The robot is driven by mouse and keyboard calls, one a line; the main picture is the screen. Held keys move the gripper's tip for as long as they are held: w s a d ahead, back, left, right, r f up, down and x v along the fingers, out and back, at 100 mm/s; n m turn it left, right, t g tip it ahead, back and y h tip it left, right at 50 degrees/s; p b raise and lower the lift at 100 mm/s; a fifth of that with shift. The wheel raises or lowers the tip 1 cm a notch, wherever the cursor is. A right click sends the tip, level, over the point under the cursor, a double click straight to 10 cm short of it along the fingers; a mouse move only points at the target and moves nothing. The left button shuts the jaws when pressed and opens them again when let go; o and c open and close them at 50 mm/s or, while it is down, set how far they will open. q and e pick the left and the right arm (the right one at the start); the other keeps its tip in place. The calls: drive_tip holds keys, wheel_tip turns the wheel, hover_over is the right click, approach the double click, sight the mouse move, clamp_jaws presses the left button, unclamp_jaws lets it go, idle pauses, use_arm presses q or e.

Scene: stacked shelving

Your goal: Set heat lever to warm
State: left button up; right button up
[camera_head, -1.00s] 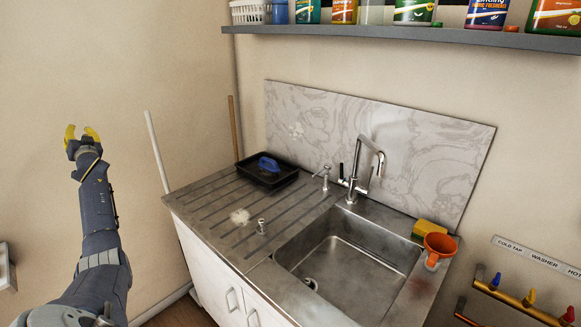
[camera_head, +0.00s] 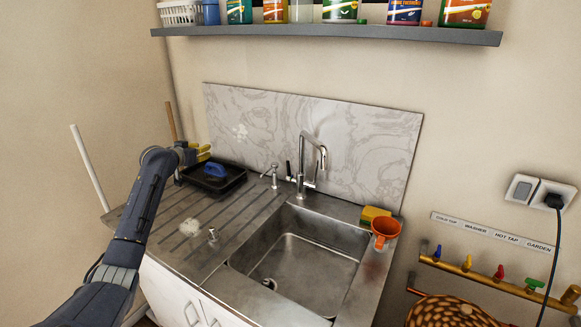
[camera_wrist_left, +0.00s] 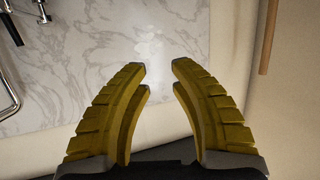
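The chrome faucet (camera_head: 308,162) stands behind the sink. A slim black-tipped lever (camera_head: 289,169) stands on its left side. Which setting it is at cannot be told. My left gripper (camera_head: 201,152) is at the back left of the counter, above the black tray and well left of the faucet. In the left wrist view its yellow fingers (camera_wrist_left: 158,68) are apart with nothing between them, facing the marble backsplash. Chrome and black fittings are partly cut off at that view's left edge. My right gripper is not in view.
The black tray (camera_head: 237,183) holds a blue brush (camera_head: 214,170). A small chrome dispenser (camera_head: 273,176) stands between tray and faucet. A sponge (camera_head: 374,214) and orange funnel (camera_head: 385,229) sit right of the sink (camera_head: 318,258). A shelf (camera_head: 330,34) with bottles hangs above.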

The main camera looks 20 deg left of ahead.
sight(288, 174)
use_arm(q)
drive_tip(key=w+d+f+m+g+h, duration=0.15)
drive_tip(key=d+h, duration=0.25)
drive_tip(key=d, duration=0.7)
drive_tip(key=w+d+f+m+h, duration=0.1)
drive_tip(key=w+d+m+h, duration=0.15)
drive_tip(key=d, duration=0.85)
drive_tip(key=shift+m+h, duration=0.3)
drive_tip(key=shift+h, duration=0.15)
drive_tip(key=x, duration=1.1)
drive_tip(key=f+x, duration=0.1)
drive_tip(key=x, duration=0.4)
drive_tip(key=shift+d+f, duration=0.2)
drive_tip(key=shift+d, duration=0.05)
clamp_jaws()
